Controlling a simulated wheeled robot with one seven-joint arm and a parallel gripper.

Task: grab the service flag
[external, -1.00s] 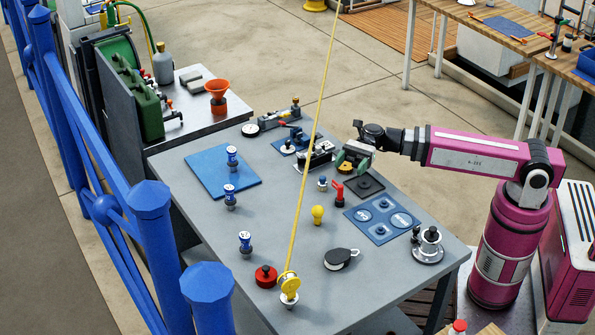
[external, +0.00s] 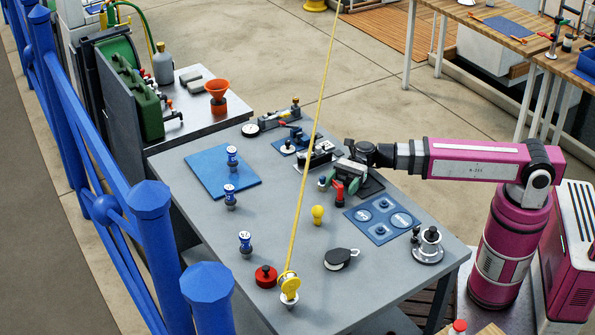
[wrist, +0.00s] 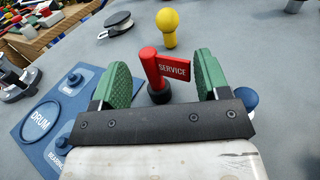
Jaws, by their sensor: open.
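The service flag (wrist: 153,68) is a red post on a dark round foot, with a red tab lettered "SERVICE" on its right side in the wrist view. It stands upright on the grey table. My gripper (wrist: 160,78) is open, with its green pads on either side of the flag and gaps showing between them. In the external view the red flag (external: 338,192) shows just in front of my gripper (external: 345,178). Whether a pad touches it cannot be told there.
A yellow knob (wrist: 167,24) stands just beyond the flag. A blue panel (wrist: 38,124) marked "DRUM" lies to the left. A blue-white knob (wrist: 246,98) is close by the right pad. A yellow rope (external: 309,150) slants up across the external view. The table (external: 215,225) has free room at front left.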

